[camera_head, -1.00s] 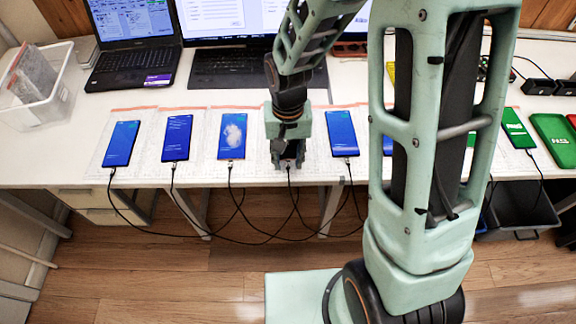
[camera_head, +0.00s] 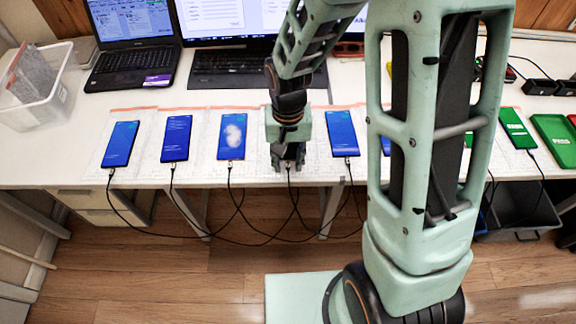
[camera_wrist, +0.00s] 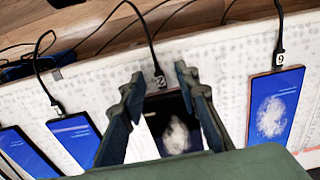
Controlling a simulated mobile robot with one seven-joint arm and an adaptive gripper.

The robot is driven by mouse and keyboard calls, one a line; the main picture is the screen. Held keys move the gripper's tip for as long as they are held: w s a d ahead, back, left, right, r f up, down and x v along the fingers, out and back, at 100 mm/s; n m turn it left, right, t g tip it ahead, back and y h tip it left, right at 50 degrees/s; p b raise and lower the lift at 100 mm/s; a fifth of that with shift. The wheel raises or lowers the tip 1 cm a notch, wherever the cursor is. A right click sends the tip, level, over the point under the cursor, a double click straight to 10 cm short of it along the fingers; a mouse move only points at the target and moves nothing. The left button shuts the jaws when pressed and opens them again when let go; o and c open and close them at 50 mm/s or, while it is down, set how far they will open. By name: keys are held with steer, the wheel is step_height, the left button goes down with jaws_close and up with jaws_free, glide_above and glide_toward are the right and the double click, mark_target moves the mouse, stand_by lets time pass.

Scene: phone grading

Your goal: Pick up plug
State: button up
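A plug (camera_wrist: 160,81) on a black cable, with a small white label, sits at the cable end of a dark-screened phone (camera_wrist: 172,128) with a pale blotch on its display. In the wrist view, my gripper (camera_wrist: 158,80) has its two fingers apart, one on each side of this phone and plug. Gaps show between the plug and both fingers. In the head view, my gripper (camera_head: 288,162) is low over the table's front edge and hides most of that phone; the plug's cable (camera_head: 290,185) hangs below it.
Neighbouring phones, one with a pale blotch (camera_head: 232,134) and one plain blue (camera_head: 342,133), lie either side with their own plugs and cables. Cables droop and cross below the table edge.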

jaws_close()
steer(key=shift+r, duration=0.1)
